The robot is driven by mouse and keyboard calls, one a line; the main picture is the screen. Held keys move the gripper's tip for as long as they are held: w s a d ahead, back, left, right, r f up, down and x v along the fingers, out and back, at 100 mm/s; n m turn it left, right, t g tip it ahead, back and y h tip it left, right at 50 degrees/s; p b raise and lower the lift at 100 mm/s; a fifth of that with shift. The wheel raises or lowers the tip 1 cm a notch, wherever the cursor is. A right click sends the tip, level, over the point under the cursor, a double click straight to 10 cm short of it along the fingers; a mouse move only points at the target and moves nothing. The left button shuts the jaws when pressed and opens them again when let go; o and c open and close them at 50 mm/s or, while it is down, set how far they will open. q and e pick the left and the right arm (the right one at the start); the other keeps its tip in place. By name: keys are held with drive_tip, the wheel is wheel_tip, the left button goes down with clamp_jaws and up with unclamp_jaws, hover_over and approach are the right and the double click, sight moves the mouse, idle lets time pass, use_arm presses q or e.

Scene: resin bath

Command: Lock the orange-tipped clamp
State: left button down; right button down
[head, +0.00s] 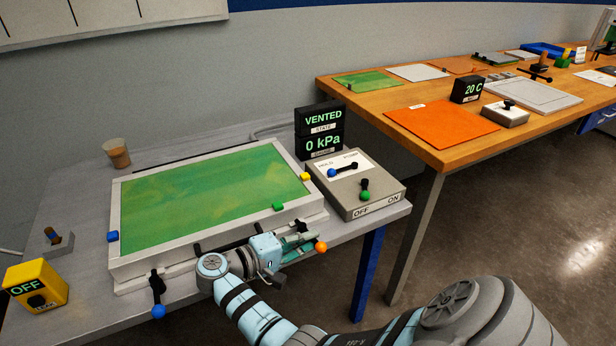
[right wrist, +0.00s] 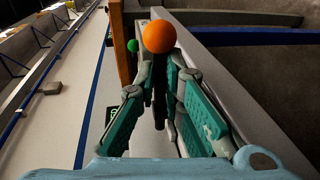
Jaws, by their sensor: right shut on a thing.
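The orange-tipped clamp shows its orange ball (head: 321,246) at the front right of the white-framed bath (head: 150,268). My right gripper (head: 304,248) is at this clamp, and its fingers hide most of the lever. In the right wrist view the orange ball (right wrist: 159,36) stands just beyond the teal-padded fingers (right wrist: 160,95). The dark lever stem (right wrist: 159,95) runs between them, and the gripper is shut on it. How the clamp's foot sits on the frame is hidden. My left gripper is not in view.
A second clamp with a blue tip (head: 158,311) hangs at the front left. The grey control box (head: 385,190) stands close right of the bath. A display (head: 320,130) reads VENTED and 0 kPa. A yellow OFF box (head: 36,284) is far left. A wooden table (head: 400,90) stands right.

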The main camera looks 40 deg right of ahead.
drive_tip(key=c, duration=1.8)
unclamp_jaws()
drive_tip(key=shift+s+a+f, duration=0.2)
drive_tip(key=shift+s+f, duration=0.1)
drive_tip(key=shift+c, duration=0.2)
drive_tip(key=shift+o, duration=0.7)
drive_tip(key=shift+s+r, duration=0.15)
drive_tip(key=shift+r, duration=0.1)
